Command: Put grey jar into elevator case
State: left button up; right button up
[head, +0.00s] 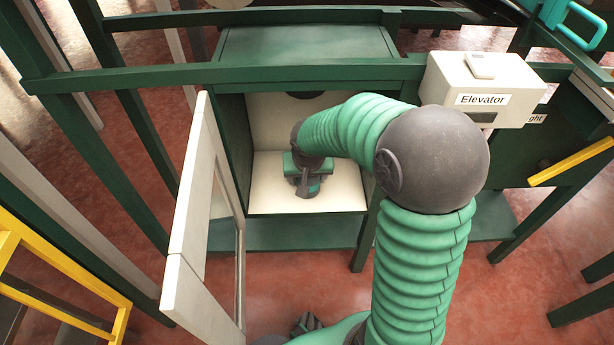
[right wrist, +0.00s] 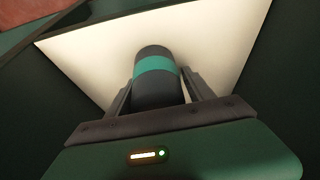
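The elevator case is a dark green cabinet (head: 305,45) with a white interior, and its pale door (head: 195,200) stands open to the left. My right arm reaches into the case. My right gripper (head: 306,190) is low inside, over the white floor. In the right wrist view the grey jar (right wrist: 155,88), a dark cylinder with a teal band, is between the two fingers of my right gripper (right wrist: 158,90), which look closed against its sides. Whether the jar touches the floor is unclear.
A white box labelled "Elevator" (head: 478,90) is mounted right of the case opening. A green rail (head: 150,78) crosses above the opening. A yellow bar (head: 570,162) is at the right, and a yellow frame (head: 60,290) at the lower left.

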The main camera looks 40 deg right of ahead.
jog(key=shift+o, duration=1)
jog(key=shift+a+r, duration=0.1)
jog(key=shift+a, duration=0.1)
jog(key=shift+d, duration=0.1)
jog(key=shift+d, duration=0.1)
jog(key=shift+r, duration=0.1)
jog(key=p+v, duration=0.8)
jog(key=v, duration=0.3)
jog(key=s+a+f+n+y, duration=0.1)
jog(key=s+a+f+n, duration=0.2)
jog(key=a, duration=0.5)
jog(key=s+a+f+n+y, duration=0.1)
jog(key=s+a+f+n, duration=0.3)
jog(key=a, duration=0.4)
jog(key=shift+f+n+g+y, duration=0.3)
jog(key=shift+f+g+y, duration=0.1)
jog(key=shift+f, duration=0.05)
